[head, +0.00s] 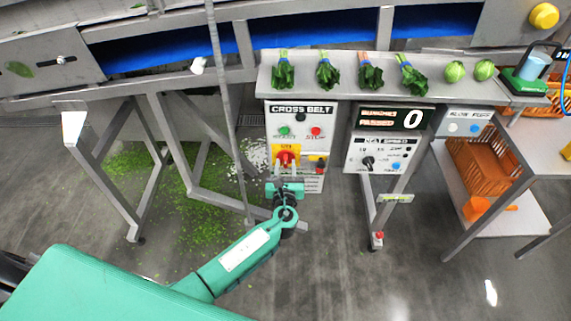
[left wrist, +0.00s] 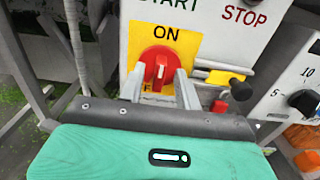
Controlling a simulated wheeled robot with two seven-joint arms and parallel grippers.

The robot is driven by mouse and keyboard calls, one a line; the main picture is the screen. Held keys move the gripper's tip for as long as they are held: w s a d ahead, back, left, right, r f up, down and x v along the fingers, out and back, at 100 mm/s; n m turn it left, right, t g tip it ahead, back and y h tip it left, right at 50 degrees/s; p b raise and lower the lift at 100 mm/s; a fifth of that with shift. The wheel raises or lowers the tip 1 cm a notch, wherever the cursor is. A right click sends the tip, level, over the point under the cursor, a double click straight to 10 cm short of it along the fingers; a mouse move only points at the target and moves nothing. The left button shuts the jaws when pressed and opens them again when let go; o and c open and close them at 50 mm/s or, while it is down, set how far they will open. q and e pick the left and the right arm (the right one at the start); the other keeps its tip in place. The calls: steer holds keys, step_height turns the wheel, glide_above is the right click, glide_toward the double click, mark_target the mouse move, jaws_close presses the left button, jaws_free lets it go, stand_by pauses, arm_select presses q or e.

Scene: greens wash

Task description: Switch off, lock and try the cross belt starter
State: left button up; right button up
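The cross belt starter box (head: 299,115) is a white panel under the shelf, with a green START button (head: 284,131) and a red STOP button (head: 315,131). Its red rotary switch (head: 286,158) sits on a yellow plate marked ON; in the left wrist view the red switch (left wrist: 157,62) has its grip upright, toward ON. My left gripper (head: 284,176) is just in front of and below the switch. Its two fingers (left wrist: 159,88) are apart, one on each side of the grip; contact is unclear. A yellow piece with a black knob (left wrist: 228,80) and a red piece (left wrist: 219,107) are at the right.
Leafy bunches (head: 327,72) and round greens (head: 454,71) lie on the shelf above. A display reading 0 (head: 412,118) and a belt speed box (head: 380,154) stand to the right. Orange crates (head: 482,165) are farther right. Green scraps (head: 195,220) litter the floor left.

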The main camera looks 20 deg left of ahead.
arm_select(q)
steer(key=shift+w+a, duration=0.15)
steer(key=shift+w, duration=0.25)
steer(key=shift+c, duration=0.2)
jaws_close()
